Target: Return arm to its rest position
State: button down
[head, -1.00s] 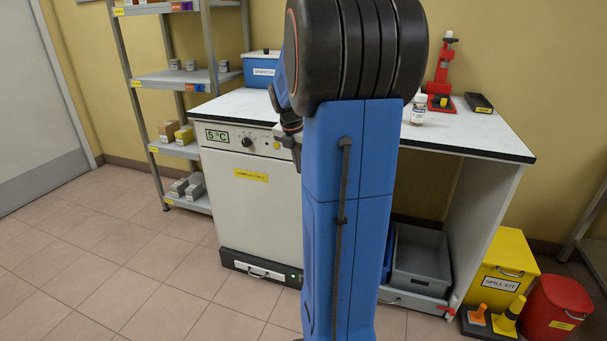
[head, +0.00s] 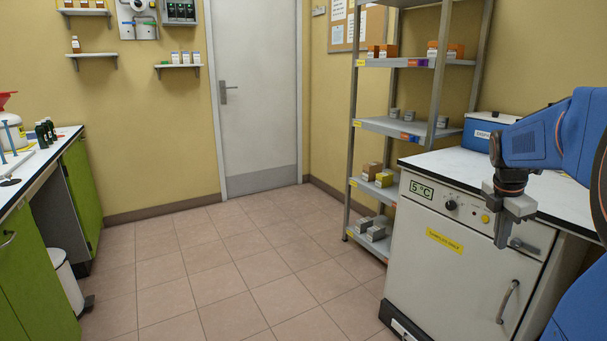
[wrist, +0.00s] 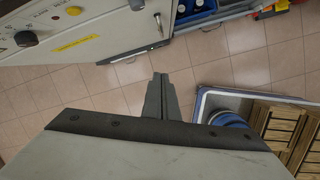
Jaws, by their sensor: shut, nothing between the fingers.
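My gripper (head: 501,242) hangs fingers down at the right of the head view, in front of the white refrigerator cabinet (head: 430,275). My blue arm comes in from the right edge, bent at the wrist. In the wrist view the gripper's fingers (wrist: 160,82) lie together, with nothing between them. Below the fingers the wrist view shows tiled floor. The cabinet also shows at the upper left of the wrist view (wrist: 105,30).
A metal shelf rack (head: 400,126) stands beside the cabinet. Green cupboards (head: 78,195) and a bin (head: 66,280) are at the left. A crate with wooden dividers (wrist: 203,100) is at right in the wrist view. The floor (head: 230,270) toward the door (head: 255,100) is clear.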

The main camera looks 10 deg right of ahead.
jog(key=s+a+f+m+t+y, duration=0.1)
jog(key=s+a+m, duration=0.4)
jog(key=a, duration=0.5)
jog(key=s+a+f+m+t, duration=0.1)
jog(key=s+a+f+m, duration=0.2)
jog(key=s+a+m, duration=0.3)
jog(key=s+a+f+m+t+y, duration=0.1)
jog(key=s+a+m, duration=0.5)
jog(key=a, duration=0.8)
jog(key=shift+s+a+f+t+y, duration=0.15)
jog(key=shift+s+f+t+y, duration=0.25)
jog(key=shift+f, duration=0.45)
jog(key=shift+w, duration=0.1)
